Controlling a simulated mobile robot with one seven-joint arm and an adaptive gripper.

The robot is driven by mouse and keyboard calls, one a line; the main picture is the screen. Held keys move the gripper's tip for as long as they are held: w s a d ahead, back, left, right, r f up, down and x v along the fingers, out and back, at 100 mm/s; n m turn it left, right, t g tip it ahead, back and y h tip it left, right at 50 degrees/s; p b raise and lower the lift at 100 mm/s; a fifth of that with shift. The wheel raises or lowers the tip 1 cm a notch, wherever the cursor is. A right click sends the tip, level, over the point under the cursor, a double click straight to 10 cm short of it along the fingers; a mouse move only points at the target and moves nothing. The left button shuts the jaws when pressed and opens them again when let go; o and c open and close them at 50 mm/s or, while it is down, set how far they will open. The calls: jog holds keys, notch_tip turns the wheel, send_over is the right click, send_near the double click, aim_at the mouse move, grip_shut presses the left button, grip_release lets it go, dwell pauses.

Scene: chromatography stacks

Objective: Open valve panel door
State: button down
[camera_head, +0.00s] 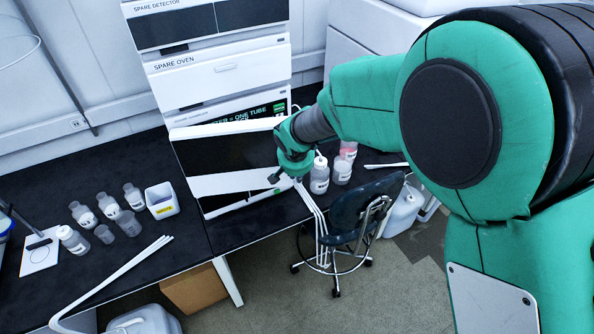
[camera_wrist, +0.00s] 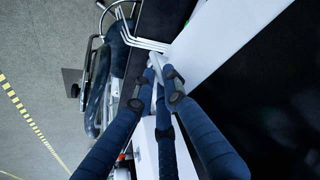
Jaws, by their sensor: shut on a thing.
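The stack's lower unit has a long white panel, which looks like the valve panel door (camera_head: 232,183), tilted below a dark area at the front. The white panel also shows in the wrist view (camera_wrist: 225,35), running to the upper right. My gripper (camera_head: 280,178) is at the panel's right end. In the wrist view, my gripper (camera_wrist: 157,97) has its fingertips close together around a narrow pale part at the panel's near corner. The fingers and my arm hide the exact contact and part of the panel's right side.
The spare oven (camera_head: 225,72) sits above, under the spare detector. Bottles (camera_head: 319,176) stand right of my gripper. A dark chair (camera_head: 362,212) and white tubes (camera_head: 315,215) are close below. Several bottles and a white bin (camera_head: 161,201) occupy the left bench.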

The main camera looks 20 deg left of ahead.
jog(key=s+m+h+b, duration=0.2)
jog(key=s+m+b, duration=0.65)
jog(key=s, duration=1.25)
jog(key=s+a+m+h+b, duration=0.1)
jog(key=s+a+m, duration=0.1)
jog(key=s+a, duration=0.4)
jog(key=s+a+m+g+h+b, duration=0.1)
jog(key=s+a+m, duration=0.2)
jog(key=s+a, duration=0.4)
jog(key=shift+s+r+h, duration=0.3)
jog(key=shift+s, duration=1.85)
jog(key=shift+b, duration=0.3)
jog(key=c, duration=1.9)
grip_release()
jog(key=shift+w, duration=0.1)
jog(key=shift+d+f, duration=0.15)
jog(key=shift+f, duration=0.1)
